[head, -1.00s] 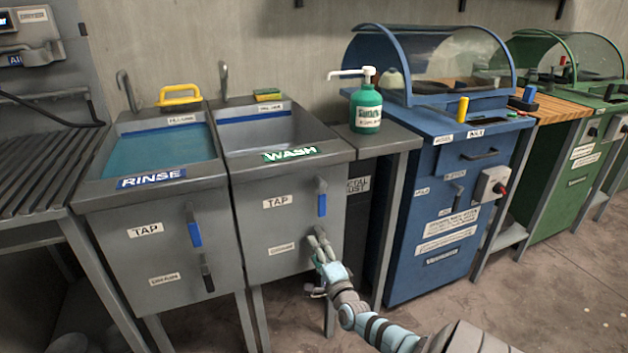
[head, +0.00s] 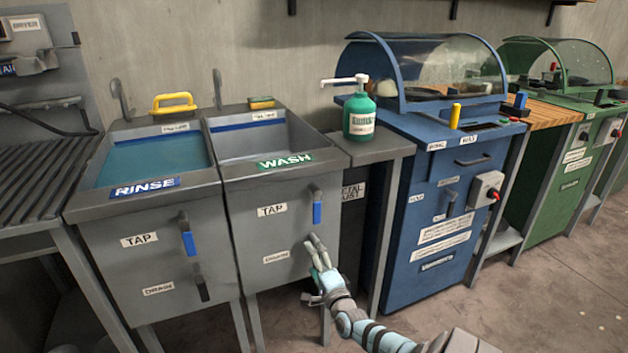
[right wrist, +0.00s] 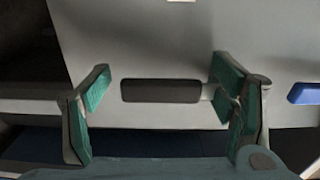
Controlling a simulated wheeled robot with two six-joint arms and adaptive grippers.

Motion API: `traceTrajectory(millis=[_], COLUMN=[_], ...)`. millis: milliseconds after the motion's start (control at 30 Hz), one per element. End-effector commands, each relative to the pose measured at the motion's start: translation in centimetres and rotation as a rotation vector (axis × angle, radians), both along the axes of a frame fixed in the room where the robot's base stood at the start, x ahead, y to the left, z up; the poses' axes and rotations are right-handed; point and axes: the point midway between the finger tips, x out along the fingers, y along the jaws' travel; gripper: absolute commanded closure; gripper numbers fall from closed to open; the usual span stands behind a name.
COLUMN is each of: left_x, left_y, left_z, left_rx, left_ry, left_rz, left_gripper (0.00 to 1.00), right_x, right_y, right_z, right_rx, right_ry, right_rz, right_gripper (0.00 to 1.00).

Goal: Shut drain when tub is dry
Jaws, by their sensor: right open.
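The wash tub (head: 262,139) has a grey basin with no water visible in it. On its front is a blue-tipped tap handle (head: 317,212), with a drain label (head: 276,256) lower down. My right gripper (head: 316,250) is in front of the tub's lower right front, hiding the drain handle in the head view. In the right wrist view the dark drain handle (right wrist: 160,91) lies between the two open green-padded fingers (right wrist: 165,95), with a gap on each side. The gripper holds nothing. My left gripper is not in view.
The rinse tub (head: 80,203) on the left holds blue water (head: 155,153). A green pump bottle (head: 359,117) stands on the narrow shelf to the right. A blue cabinet (head: 425,220) stands right of my arm. The floor in front is clear.

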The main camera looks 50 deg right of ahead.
Motion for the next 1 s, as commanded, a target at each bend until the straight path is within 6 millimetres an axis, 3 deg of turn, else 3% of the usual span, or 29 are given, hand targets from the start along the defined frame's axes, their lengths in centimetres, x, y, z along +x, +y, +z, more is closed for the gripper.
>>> traceTrajectory(millis=[167, 500, 600, 1000], left_x=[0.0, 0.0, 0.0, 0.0], left_y=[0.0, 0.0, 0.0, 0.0], left_z=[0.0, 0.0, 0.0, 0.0], left_rx=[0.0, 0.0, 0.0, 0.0], left_ry=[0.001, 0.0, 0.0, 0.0], left_rz=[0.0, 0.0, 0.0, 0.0], left_gripper=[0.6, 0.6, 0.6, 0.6], right_x=[-0.9, -8.5, -10.0, -10.6], right_y=[0.5, 4.6, 5.4, 5.7], right_z=[0.0, -0.1, 0.0, 0.0], right_rx=[0.0, 0.002, 0.0, 0.0], right_ry=[-0.001, 0.002, 0.001, 0.0], right_rz=[0.001, 0.001, 0.0, -0.001], right_gripper=[0.22, 0.22, 0.22, 0.22])
